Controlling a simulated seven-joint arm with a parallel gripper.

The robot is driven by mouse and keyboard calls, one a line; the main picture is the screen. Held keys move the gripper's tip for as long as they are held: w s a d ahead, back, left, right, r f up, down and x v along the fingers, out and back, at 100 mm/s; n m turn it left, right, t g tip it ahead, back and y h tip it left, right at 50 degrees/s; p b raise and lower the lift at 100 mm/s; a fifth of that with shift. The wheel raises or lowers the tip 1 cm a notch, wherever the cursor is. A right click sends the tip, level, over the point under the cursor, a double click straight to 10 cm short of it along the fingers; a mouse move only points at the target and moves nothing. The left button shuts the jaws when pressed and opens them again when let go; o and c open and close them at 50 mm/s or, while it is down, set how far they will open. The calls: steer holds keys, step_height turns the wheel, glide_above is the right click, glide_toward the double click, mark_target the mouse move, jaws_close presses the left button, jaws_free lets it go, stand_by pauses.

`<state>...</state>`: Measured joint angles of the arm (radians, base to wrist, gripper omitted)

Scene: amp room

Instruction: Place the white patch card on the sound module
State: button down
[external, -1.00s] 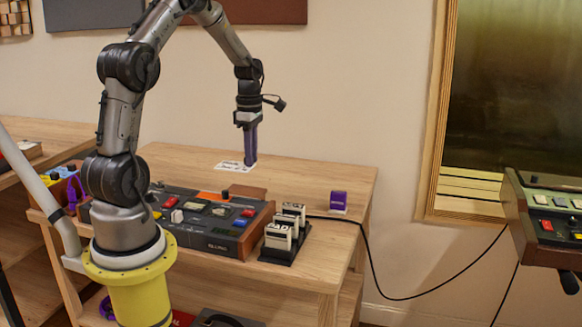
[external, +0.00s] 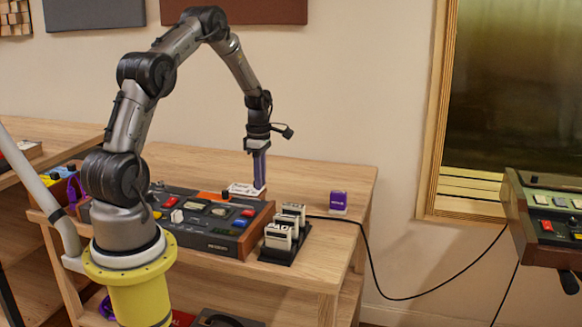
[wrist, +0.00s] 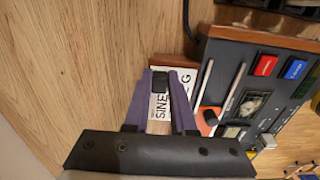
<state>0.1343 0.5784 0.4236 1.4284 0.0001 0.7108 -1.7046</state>
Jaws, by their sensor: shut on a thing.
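The white patch card (external: 242,189) with black lettering is in my gripper (external: 260,183), near the rear right edge of the sound module. In the wrist view the card (wrist: 184,84) shows between and past the purple fingers, lettered "SINE", partly covered by them. The sound module (external: 218,241) is a dark panel with wooden ends and coloured buttons on the table. It also shows in the wrist view (wrist: 225,58), just right of the card. I cannot tell whether the card touches the module.
A black rack (external: 281,255) with several white cards stands right of the module. A small purple box (external: 338,201) stands on the table (external: 330,180) farther right, near a black cable. An orange piece (external: 212,196) lies at the module's rear.

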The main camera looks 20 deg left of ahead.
steer(key=shift+f, duration=0.1)
steer(key=c, duration=0.7)
jaws_free()
steer(key=shift+c, duration=0.2)
steer(key=s+a+r+m+t, duration=0.1)
steer(key=s+r+m, duration=0.15)
steer(key=r, duration=0.75)
steer(key=s+a+r+m, duration=0.1)
steer(key=s+r+m, duration=0.15)
steer(key=r, duration=0.85)
steer(key=s+a+r+m+t, duration=0.1)
steer(key=s+r+m, duration=0.15)
steer(key=s, duration=0.25)
steer(key=s+a+r+m+t, duration=0.1)
steer(key=s+a+r+m, duration=0.1)
steer(key=s+r, duration=0.3)
steer(key=s+f+m+t, duration=0.1)
steer(key=s+m, duration=0.3)
steer(key=s, duration=0.4)
steer(key=s+a+f+m+t, duration=0.1)
steer(key=s+m, duration=0.3)
steer(key=s, duration=0.4)
steer(key=shift+s+a+t, duration=0.25)
steer(key=shift+t, duration=0.05)
